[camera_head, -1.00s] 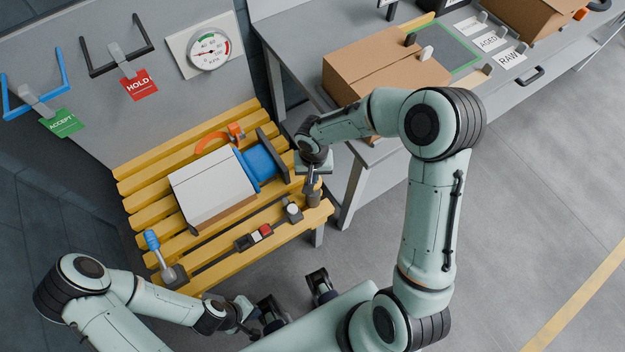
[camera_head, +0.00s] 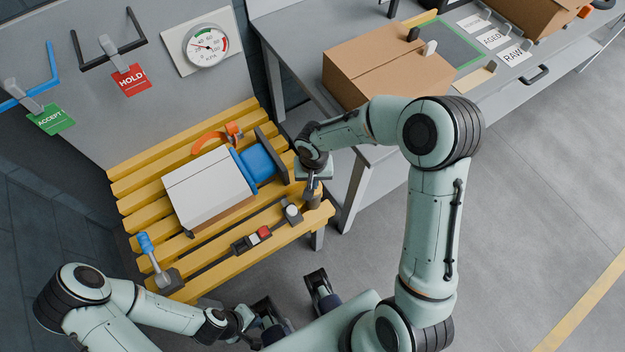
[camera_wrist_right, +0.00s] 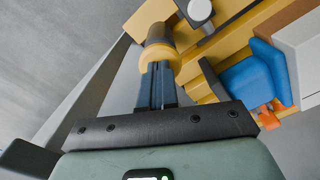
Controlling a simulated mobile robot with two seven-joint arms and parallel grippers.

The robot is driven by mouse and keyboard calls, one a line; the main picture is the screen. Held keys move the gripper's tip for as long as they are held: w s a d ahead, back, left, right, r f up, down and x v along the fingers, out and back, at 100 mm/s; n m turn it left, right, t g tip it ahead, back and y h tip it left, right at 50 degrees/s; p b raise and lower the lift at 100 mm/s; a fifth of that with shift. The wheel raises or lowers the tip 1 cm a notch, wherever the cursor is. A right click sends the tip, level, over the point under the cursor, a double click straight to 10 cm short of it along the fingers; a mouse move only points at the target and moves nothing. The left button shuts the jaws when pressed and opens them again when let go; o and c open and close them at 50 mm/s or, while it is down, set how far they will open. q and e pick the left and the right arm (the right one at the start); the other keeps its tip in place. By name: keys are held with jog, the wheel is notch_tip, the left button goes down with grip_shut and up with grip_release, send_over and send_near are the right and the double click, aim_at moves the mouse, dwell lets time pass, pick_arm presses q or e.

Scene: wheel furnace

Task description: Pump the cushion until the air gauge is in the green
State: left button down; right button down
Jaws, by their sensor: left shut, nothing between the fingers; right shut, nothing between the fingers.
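The blue cushion (camera_head: 259,163) lies on the yellow slatted bench between a white-topped box (camera_head: 205,188) and a dark upright plate (camera_head: 272,152). It also shows in the right wrist view (camera_wrist_right: 256,76). The round air gauge (camera_head: 207,45) is on the grey panel; its needle points left, on the red side, away from the green arc. My right gripper (camera_head: 315,187) is shut, fingers pointing down at a brown cylinder (camera_head: 314,201) at the bench's right end. In the wrist view its fingertips (camera_wrist_right: 158,70) meet the cylinder's yellow top. My left gripper (camera_head: 250,326) is low, off the bench.
A blue-handled lever (camera_head: 146,246), a red-and-white switch block (camera_head: 252,239) and a grey knob (camera_head: 292,211) are along the bench's front. An orange strap (camera_head: 208,141) lies behind the cushion. A grey table with a cardboard box (camera_head: 375,66) stands close to my right arm.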

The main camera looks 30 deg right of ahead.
jog(key=shift+r, duration=0.1)
jog(key=shift+r+p, duration=1.7)
jog(key=shift+r, duration=0.95)
